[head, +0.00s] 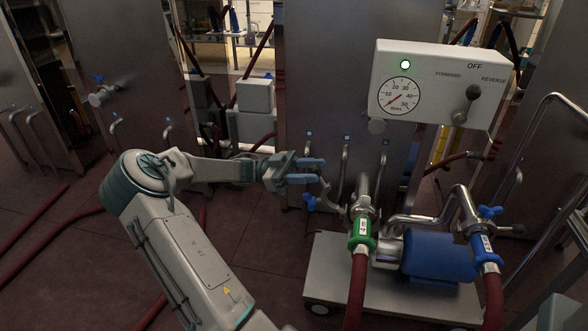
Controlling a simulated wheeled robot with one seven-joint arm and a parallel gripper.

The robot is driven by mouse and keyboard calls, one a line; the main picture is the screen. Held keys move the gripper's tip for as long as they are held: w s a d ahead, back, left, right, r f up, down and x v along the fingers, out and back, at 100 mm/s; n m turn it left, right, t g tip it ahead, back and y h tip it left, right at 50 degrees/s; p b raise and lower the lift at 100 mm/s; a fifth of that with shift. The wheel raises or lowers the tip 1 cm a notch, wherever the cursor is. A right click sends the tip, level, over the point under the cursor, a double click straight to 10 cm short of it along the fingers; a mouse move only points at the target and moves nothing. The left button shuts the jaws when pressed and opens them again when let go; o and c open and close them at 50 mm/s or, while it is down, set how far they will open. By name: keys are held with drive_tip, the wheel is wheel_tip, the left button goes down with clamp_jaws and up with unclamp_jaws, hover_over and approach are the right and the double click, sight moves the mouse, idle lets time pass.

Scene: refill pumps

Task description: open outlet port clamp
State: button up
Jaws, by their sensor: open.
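My gripper (318,171) is open and empty. Its two blue-grey fingers point right, in front of the steel tank (312,100). Just below it is a clamp with a blue wing nut (310,202), beside a bent metal pipe low on the tank; a gap shows between fingers and wing nut. Another blue wing nut clamp (489,212) sits on the pump's right pipe, above a blue hose fitting (484,246). I cannot tell which clamp is the outlet port's, or whether either is open or shut.
The blue pump (438,254) stands on a wheeled cart (335,262) with red hoses in front, one on a green fitting (362,233). A white control box (440,82) with a gauge and lever hangs above. Metal rails (545,125) stand at right. Open floor (255,240) lies left of the cart.

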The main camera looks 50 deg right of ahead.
drive_tip(key=p+v, duration=0.2)
drive_tip(key=v, duration=1.1)
drive_tip(key=shift+w, duration=0.1)
drive_tip(key=s+a+r+n+t+p, duration=0.2)
drive_tip(key=s+r+n+t+p, duration=0.2)
drive_tip(key=r+n+t+p, duration=0.3)
drive_tip(key=s+a+r+n+t+y+p, duration=0.2)
drive_tip(key=s+a+r+n+t+p, duration=0.2)
drive_tip(key=a+r+n+t+p, duration=0.4)
drive_tip(key=s+a+r+n+t+y+p, duration=0.3)
drive_tip(key=a+r+n+t+p, duration=0.5)
drive_tip(key=a+r+n+p, duration=0.8)
drive_tip(key=s+a+r+n, duration=0.1)
drive_tip(key=a+r+n, duration=0.2)
drive_tip(key=a, duration=0.4)
drive_tip(key=shift+a+r+t+y, duration=0.3)
drive_tip(key=shift+a+r, duration=0.05)
drive_tip(key=shift+r, duration=0.45)
